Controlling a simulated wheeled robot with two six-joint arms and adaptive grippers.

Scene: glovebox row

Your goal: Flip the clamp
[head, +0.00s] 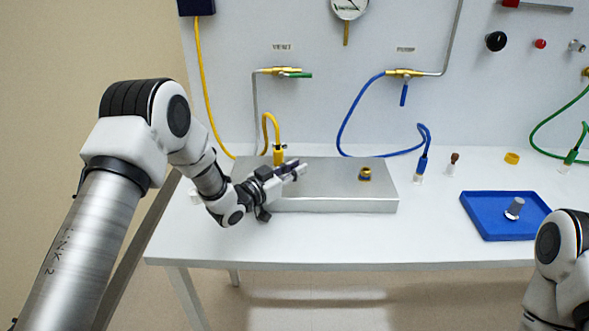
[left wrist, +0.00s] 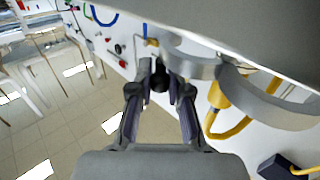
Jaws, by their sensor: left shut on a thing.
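My left gripper (head: 298,168) reaches in from the left over the left part of a silver block on the table. In the left wrist view its fingers (left wrist: 160,82) come together on a small dark piece (left wrist: 160,77). This looks like part of the clamp, but its shape is mostly hidden by the fingers. I cannot tell which way the clamp lies. Curved grey bands (left wrist: 275,105) show beside the fingers in the wrist view. My right gripper is out of view; only part of my right arm shows at the lower right.
The silver block (head: 330,203) carries a brass fitting (head: 365,174) at its right. A yellow connector (head: 279,155) with its hose stands just behind my left gripper. A blue connector (head: 422,163) and a blue tray (head: 480,211) are farther right. The table front is clear.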

